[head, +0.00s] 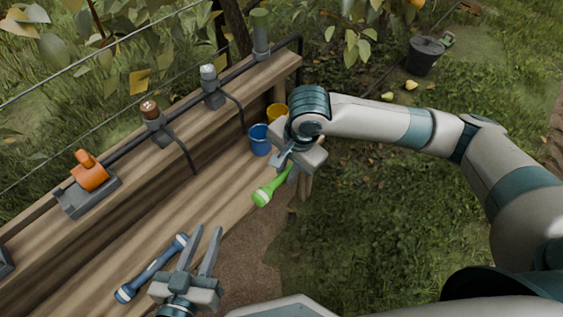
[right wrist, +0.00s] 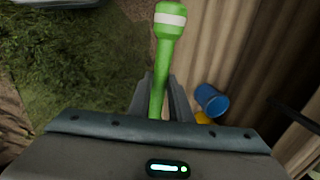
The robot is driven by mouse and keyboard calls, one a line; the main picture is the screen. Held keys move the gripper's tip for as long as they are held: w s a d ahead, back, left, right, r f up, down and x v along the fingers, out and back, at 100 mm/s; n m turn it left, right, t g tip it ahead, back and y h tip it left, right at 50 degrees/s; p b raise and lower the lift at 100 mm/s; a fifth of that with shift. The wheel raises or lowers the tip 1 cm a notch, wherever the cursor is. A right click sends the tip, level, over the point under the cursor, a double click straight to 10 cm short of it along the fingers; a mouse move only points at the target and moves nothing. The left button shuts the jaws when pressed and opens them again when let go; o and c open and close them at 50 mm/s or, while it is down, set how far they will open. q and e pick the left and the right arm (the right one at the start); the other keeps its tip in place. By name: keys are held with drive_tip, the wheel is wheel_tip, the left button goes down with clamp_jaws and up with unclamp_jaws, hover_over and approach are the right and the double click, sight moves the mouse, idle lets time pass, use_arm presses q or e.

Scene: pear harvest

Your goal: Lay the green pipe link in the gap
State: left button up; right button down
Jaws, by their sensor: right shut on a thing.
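The green pipe link (head: 270,189) is held by my right gripper (head: 287,174) near the right edge of the bench's lower board. It also shows in the right wrist view (right wrist: 163,55), gripped at its thin shaft, with a white-banded end beyond the fingers. Its other end is hidden by the gripper. My left gripper (head: 206,230) is open and empty over the lower board, right of a blue pipe link (head: 150,268) lying there. A dark pipe (head: 185,108) runs along the upper board; I cannot make out the gap.
The wooden bench (head: 140,218) carries an orange-handled valve (head: 90,172), a brown-capped fitting (head: 155,125), a grey fitting (head: 210,88) and a green-grey post (head: 260,35). A blue cup (head: 259,140) and a yellow cup (head: 277,113) are near my right gripper. A black bucket (head: 424,56) stands on grass.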

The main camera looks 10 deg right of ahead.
drive_tip(key=shift+w+d+r+n, duration=0.3)
drive_tip(key=shift+d+r, duration=0.05)
drive_tip(key=shift+d, duration=0.05)
drive_tip(key=w+d+r+n, duration=0.1)
drive_tip(key=r, duration=0.1)
drive_tip(key=w+d+r+n, duration=0.1)
drive_tip(key=d+r+n, duration=0.1)
drive_tip(key=w+d+r+n, duration=0.1)
drive_tip(key=r+n, duration=0.1)
drive_tip(key=shift+w+d+g+y, duration=0.15)
drive_tip(key=shift+d+g+y, duration=0.15)
drive_tip(key=shift+g+y, duration=0.1)
drive_tip(key=w+d+r+n+g, duration=0.1)
drive_tip(key=d+r+n, duration=0.2)
drive_tip(key=r+n, duration=0.2)
wheel_tip(320, 180, up, 2)
drive_tip(key=shift+w+d+r, duration=0.15)
drive_tip(key=shift+w, duration=0.15)
